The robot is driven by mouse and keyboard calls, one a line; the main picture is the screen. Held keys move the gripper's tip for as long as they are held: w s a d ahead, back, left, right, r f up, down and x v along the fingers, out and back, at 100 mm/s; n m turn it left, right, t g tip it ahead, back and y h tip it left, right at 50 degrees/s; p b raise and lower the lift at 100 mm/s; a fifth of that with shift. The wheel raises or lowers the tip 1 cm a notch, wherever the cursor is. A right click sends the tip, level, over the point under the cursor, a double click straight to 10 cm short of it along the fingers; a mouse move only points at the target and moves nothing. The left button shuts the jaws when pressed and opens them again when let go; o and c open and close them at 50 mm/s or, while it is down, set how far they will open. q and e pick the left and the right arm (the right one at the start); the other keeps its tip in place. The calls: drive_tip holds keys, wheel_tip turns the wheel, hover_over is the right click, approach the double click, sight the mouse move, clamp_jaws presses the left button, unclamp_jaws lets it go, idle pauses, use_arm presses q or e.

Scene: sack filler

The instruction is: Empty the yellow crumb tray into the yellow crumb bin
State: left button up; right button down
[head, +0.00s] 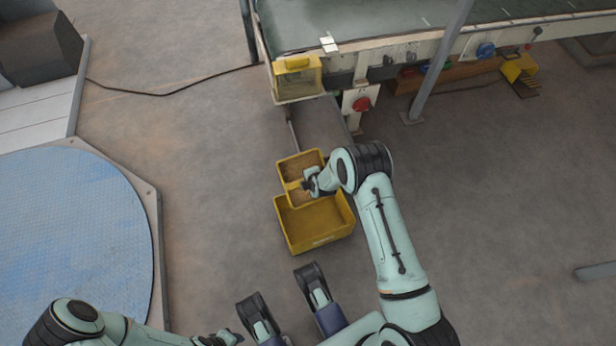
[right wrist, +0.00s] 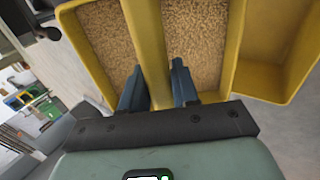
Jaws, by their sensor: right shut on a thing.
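The yellow crumb tray (head: 281,170) is in the middle of the head view, with tan crumbs on both sides of its central bar. My right gripper (head: 309,186) is shut on that bar; the right wrist view shows a finger on each side of the bar (right wrist: 150,50). The tray looks about level. The yellow crumb bin (head: 318,242) stands on the floor on the near side of the tray, and the tray overlaps its far edge in the picture. The bin also shows in the right wrist view (right wrist: 262,82). My left gripper (head: 226,339) is at the bottom edge; its jaws are unclear.
A conveyor (head: 380,35) runs across the back, with a yellow box (head: 298,78) at its near corner and a red knob (head: 361,104) below. A grey post (head: 440,60) stands to the right. A blue round platform (head: 70,240) lies left. Floor around the bin is clear.

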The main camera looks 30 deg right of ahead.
drive_tip(key=shift+s+r+t+p, duration=0.15)
drive_tip(key=shift+s+t+p, duration=0.4)
drive_tip(key=shift+t, duration=0.05)
use_arm(q)
drive_tip(key=w+r+t, duration=0.2)
drive_tip(key=w+r, duration=0.1)
drive_tip(key=w, duration=0.1)
use_arm(e)
drive_tip(key=s+t, duration=0.2)
drive_tip(key=t, duration=0.1)
drive_tip(key=s+t, duration=0.1)
drive_tip(key=shift+s+a+t+h, duration=0.25)
drive_tip(key=shift+s+t+h, duration=0.05)
drive_tip(key=shift+s, duration=0.05)
use_arm(q)
drive_tip(key=s+f+g+b, duration=0.2)
drive_tip(key=s+f, duration=0.2)
drive_tip(key=s, duration=0.2)
drive_tip(key=shift+a+g+b, duration=0.15)
drive_tip(key=shift+g+b, duration=0.15)
drive_tip(key=shift+g, duration=0.1)
use_arm(e)
drive_tip(key=s+a+f+t+h, duration=0.1)
drive_tip(key=s+f+t, duration=0.3)
drive_tip(key=s+t, duration=0.5)
drive_tip(key=shift+f+t, duration=0.35)
drive_tip(key=shift+t, duration=1.55)
use_arm(q)
drive_tip(key=shift+s, duration=0.1)
